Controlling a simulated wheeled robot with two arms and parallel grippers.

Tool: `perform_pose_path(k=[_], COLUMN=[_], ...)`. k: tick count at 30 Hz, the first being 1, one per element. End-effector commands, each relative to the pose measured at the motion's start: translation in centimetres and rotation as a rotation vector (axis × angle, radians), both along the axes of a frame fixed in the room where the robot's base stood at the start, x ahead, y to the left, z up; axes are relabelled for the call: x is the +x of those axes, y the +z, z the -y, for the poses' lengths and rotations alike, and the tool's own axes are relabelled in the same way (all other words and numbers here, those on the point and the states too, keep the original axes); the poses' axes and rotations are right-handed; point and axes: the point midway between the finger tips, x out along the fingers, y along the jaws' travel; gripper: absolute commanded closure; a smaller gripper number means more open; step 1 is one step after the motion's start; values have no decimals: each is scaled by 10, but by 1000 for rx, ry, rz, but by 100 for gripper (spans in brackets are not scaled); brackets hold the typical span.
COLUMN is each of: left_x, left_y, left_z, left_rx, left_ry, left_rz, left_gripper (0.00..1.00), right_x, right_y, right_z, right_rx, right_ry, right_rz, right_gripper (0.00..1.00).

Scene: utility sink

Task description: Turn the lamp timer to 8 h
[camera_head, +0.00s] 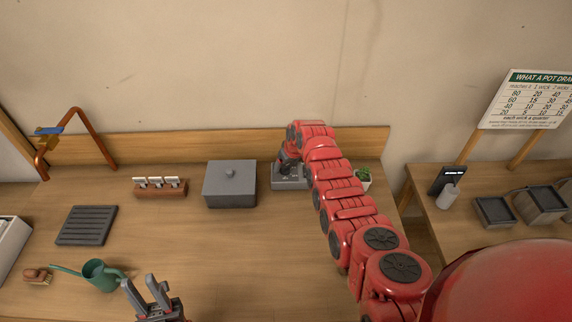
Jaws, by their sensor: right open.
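A low grey object (281,184) stands near the back of the wooden bench, under my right gripper. It may be the lamp timer, but its dial and any marks are hidden or too small to read. My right gripper (290,166) points down at it, close above or touching; I cannot tell which. The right gripper is open, with its fingertips largely hidden by the wrist. My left gripper (146,292) is low at the front of the bench, with its two fingers apart and nothing between them.
A grey box with a small knob on top (230,185) stands left of the grey object. A plant (363,175) is close right of my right arm. A wooden rack (160,191), slatted tray (87,226) and green watering can (98,274) are at left. The bench's middle front is clear.

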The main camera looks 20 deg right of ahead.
Motion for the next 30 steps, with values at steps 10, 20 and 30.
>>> perform_pose_path(k=[10, 20, 30], left_x=[0, 0, 0], left_y=[-8, -24, -49], left_z=[0, 0, 0], left_rx=[0, 0, 0], left_ry=[0, 0, 0], left_rz=[0, 0, 0], left_gripper=[68, 68, 68], right_x=[-1, -16, -37], right_y=[9, 41, 95], right_z=[1, 5, 11], right_rx=[1, 0, -1], right_ry=[1, 0, -1], right_rz=[5, 5, 8], right_gripper=[24, 24, 24])
